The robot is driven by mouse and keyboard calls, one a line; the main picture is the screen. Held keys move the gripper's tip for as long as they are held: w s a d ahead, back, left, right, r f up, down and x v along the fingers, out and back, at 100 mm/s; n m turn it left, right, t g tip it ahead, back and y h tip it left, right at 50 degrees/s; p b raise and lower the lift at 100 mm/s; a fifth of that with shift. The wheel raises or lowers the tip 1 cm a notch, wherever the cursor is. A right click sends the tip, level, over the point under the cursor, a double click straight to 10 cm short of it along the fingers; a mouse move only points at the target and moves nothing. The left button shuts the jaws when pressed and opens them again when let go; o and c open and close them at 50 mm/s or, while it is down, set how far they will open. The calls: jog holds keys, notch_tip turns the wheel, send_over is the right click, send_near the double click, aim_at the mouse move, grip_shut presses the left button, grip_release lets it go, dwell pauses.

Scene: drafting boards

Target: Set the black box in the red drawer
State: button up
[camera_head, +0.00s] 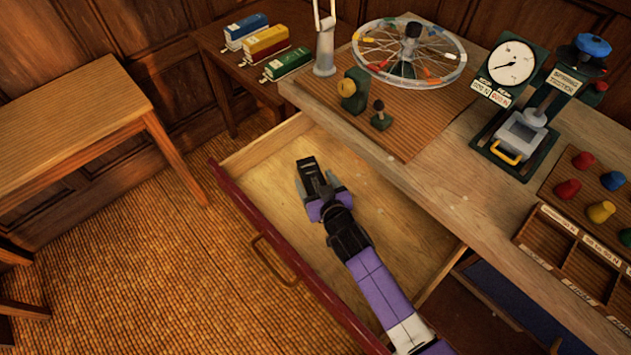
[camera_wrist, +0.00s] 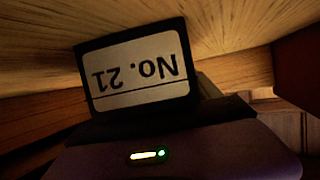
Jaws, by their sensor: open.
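The red drawer (camera_head: 232,199) is pulled out from the bench, with a red front and a pale wooden inside. The black box (camera_head: 307,166) is inside it, toward the back-left part. My gripper (camera_head: 320,184) reaches down into the drawer and is open, its grey fingers beside the box. In the wrist view the black box (camera_wrist: 88,82) shows a white label reading "No. 21" upside down, close in front of my gripper. Its underside is hidden, so I cannot tell surely whether it rests flat on the drawer floor.
The bench top (camera_head: 400,180) holds a spoked wheel (camera_head: 408,52), a spring tester (camera_head: 512,65) and coloured knobs. Blue, yellow and green boxes (camera_head: 265,42) stand on a side table. A wooden table (camera_head: 70,135) is at left. The drawer floor around my arm is bare.

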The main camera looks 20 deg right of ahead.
jog(key=shift+r, duration=0.1)
jog(key=shift+s, duration=0.1)
jog(key=v, duration=1.1)
jog(key=shift+s+r, duration=0.15)
jog(key=shift+s, duration=0.2)
